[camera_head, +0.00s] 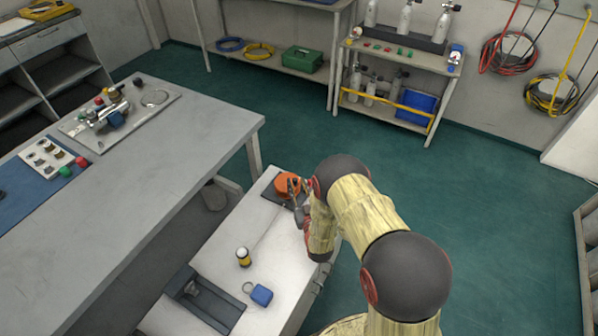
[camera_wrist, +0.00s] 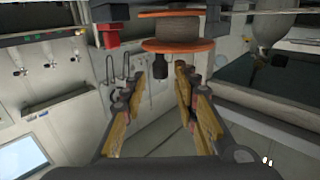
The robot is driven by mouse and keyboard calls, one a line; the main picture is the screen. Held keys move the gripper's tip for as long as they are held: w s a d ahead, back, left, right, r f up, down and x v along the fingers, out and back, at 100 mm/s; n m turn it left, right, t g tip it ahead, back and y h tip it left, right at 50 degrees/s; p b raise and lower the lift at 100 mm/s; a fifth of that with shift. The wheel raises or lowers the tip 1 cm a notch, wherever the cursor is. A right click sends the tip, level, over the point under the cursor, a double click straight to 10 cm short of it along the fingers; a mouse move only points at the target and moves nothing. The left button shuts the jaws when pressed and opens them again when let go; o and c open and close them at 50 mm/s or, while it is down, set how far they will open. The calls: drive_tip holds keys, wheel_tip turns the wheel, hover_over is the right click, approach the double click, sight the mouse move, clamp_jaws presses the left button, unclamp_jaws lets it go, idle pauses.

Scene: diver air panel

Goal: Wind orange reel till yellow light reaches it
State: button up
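The orange reel (camera_head: 286,184) sits on a dark base at the far end of the light bench. In the wrist view the reel (camera_wrist: 178,45) shows two orange flanges around a dark drum. A dark knob (camera_wrist: 160,66) hangs beside it. My gripper (camera_head: 298,194) is at the reel's right side; in the wrist view my gripper (camera_wrist: 152,80) is open, with the knob between the fingertips and no clear contact. The yellow light (camera_head: 243,257), a small cylinder with black and white bands, stands upright on the bench, apart from the reel. A thin line runs between them.
A dark tray (camera_head: 183,279) and a blue block (camera_head: 261,295) with a ring lie on the near bench. A larger grey table (camera_head: 185,150) with fittings stands at left. Shelves with cylinders stand at the back wall. Green floor (camera_head: 480,180) is clear at right.

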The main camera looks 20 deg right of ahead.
sight(292, 177)
drive_tip(key=w+b, duration=0.2)
drive_tip(key=w, duration=0.5)
drive_tip(key=shift+w+b, duration=0.3)
drive_tip(key=shift+w, duration=0.05)
drive_tip(key=shift+c, duration=0.2)
drive_tip(key=c, duration=0.7)
clamp_jaws()
